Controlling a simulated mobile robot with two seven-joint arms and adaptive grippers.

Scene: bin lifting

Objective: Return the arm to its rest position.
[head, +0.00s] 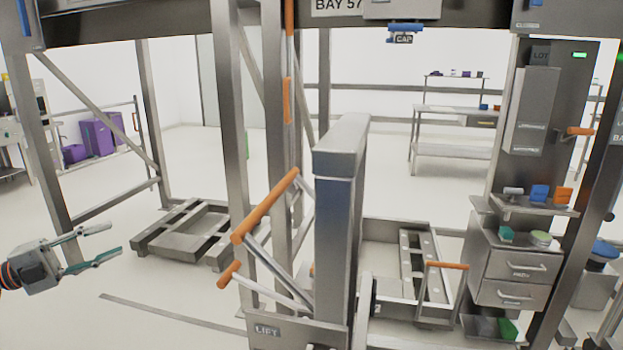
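My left gripper (116,240) is at the lower left of the head view. Its two fingers are apart and nothing is between them. It is in free air, left of the low metal pallet frame (165,246) and clear of the lift's orange handles. My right gripper and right arm do not show in the head view.
A steel lift column (337,230) marked LIFT stands in the middle, with orange-gripped levers (265,205) on its left. A drawer cabinet (512,268) stands at the right. Steel posts frame the bay. A workbench (455,148) and purple bins (98,138) are farther back.

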